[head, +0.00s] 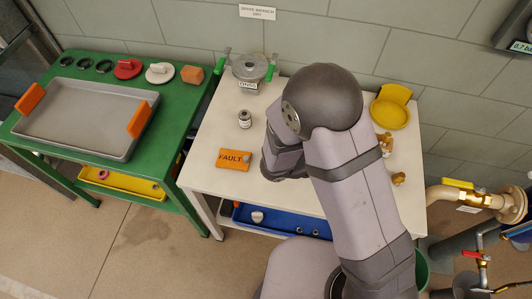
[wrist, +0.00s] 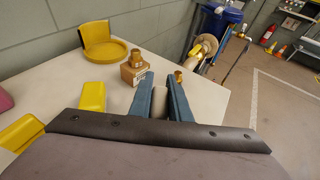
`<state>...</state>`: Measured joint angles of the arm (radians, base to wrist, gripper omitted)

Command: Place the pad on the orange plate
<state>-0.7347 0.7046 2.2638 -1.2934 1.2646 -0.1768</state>
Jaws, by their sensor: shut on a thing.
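The orange plate (head: 231,160) lies flat on the white table in the head view, marked "FAULT", with a small grey spot or piece near its right end. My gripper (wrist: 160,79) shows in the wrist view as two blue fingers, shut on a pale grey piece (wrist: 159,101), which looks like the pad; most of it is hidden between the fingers. In the head view my arm hides the gripper and the pad. The orange plate is not visible in the wrist view.
A yellow dish (head: 390,107) and brass fittings (wrist: 134,60) stand on the table's right side. A small jar (head: 244,119) and a round metal device (head: 250,67) stand behind the plate. A green bench (head: 50,140) with a grey tray (head: 85,118) is at left.

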